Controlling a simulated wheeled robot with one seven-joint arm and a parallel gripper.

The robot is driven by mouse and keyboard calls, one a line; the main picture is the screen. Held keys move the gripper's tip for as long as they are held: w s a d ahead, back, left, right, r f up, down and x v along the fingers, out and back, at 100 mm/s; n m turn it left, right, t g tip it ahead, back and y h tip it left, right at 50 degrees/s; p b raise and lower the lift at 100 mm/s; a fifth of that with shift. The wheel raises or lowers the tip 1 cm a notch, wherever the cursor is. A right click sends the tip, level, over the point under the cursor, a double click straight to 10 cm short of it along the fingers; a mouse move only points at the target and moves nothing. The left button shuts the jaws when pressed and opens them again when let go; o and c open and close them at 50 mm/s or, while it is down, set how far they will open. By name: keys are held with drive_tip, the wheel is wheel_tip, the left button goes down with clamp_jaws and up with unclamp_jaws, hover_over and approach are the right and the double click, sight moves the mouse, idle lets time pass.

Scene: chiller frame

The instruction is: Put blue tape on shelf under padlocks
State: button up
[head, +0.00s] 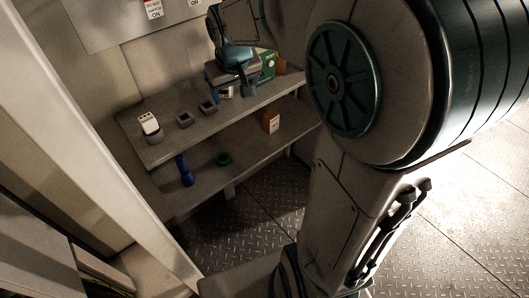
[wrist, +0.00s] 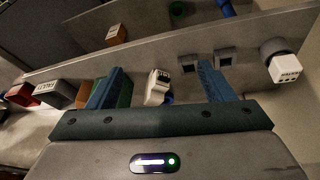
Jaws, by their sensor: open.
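My gripper (head: 232,84) is over the upper shelf (head: 160,147), its fingers pointing down and apart. In the wrist view its two blue fingers (wrist: 160,88) stand either side of a white item (wrist: 157,87) with dark marks. A small piece of blue (wrist: 168,99), possibly the blue tape, shows beside that item, mostly hidden by the gripper; I cannot tell its shape. Two small grey square pieces (head: 185,119) sit left of my gripper on the upper shelf. I cannot make out any padlocks for certain.
The lower shelf (head: 206,185) holds a blue upright piece (head: 186,171), a green ring (head: 223,158) and an orange-brown box (head: 271,121). A grey roll (wrist: 272,47) with a white block stands at the upper shelf's left end in the head view. Boxes crowd its right part.

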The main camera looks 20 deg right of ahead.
drive_tip(key=s+f+g, duration=0.1)
drive_tip(key=s, duration=0.8)
drive_tip(key=s+f+m, duration=0.1)
drive_tip(key=s+f, duration=0.1)
drive_tip(key=s, duration=0.8)
drive_tip(key=shift+d+f+g+y, duration=0.15)
drive_tip(key=shift+f+g+y, duration=0.15)
drive_tip(key=shift+g, duration=0.1)
drive_tip(key=shift+w, duration=0.1)
